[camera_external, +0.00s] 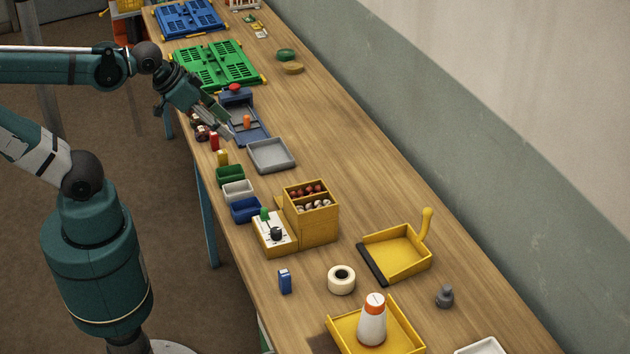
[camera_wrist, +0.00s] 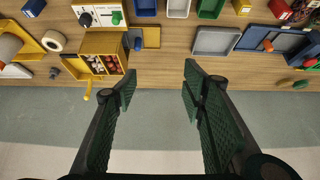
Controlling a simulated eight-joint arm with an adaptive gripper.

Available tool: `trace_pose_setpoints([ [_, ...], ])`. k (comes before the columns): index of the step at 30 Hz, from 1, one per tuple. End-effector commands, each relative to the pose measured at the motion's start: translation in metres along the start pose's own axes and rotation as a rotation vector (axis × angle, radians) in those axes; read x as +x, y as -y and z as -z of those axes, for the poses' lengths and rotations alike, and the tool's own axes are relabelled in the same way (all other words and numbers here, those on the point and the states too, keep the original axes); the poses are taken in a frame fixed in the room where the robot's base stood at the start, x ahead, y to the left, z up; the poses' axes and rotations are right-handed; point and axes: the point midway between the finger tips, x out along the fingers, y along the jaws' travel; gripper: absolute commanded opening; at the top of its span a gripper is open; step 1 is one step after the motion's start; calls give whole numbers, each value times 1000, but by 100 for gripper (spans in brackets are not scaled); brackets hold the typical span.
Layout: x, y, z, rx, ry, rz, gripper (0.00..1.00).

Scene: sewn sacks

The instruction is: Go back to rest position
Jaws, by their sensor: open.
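My gripper (camera_external: 222,121) hangs at the near edge of the wooden table, close to a blue device with a red knob (camera_external: 236,88) and an orange peg. In the wrist view my gripper (camera_wrist: 158,80) is open, its two dark green fingers wide apart. Nothing is between the fingers; bare table and wall lie behind them. My arm reaches in from the left in the external view, with the wrist tilted downward. How far the fingertips are above the table cannot be told.
A grey tray (camera_external: 271,155), small green, white and blue bins (camera_external: 245,210), and a yellow compartment box (camera_external: 318,227) stand nearby. Green (camera_external: 217,66) and blue (camera_external: 189,18) crates lie farther back. A yellow dustpan (camera_external: 399,268) and tape roll (camera_external: 341,280) sit nearer. The wall borders the table's far side.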

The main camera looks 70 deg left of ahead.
Motion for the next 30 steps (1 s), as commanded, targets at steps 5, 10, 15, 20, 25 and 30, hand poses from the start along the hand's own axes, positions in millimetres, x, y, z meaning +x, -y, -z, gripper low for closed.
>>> trace_pose_setpoints([
  [5, 18, 0, -13, 0, 0, 0, 42],
  [10, 21, 0, -15, 0, 0, 0, 42],
  [15, 20, 0, -14, 0, 0, 0, 42],
  [20, 20, 0, -14, 0, 0, 0, 42],
  [25, 20, 0, -14, 0, 0, 0, 42],
  [30, 20, 0, -14, 0, 0, 0, 42],
])
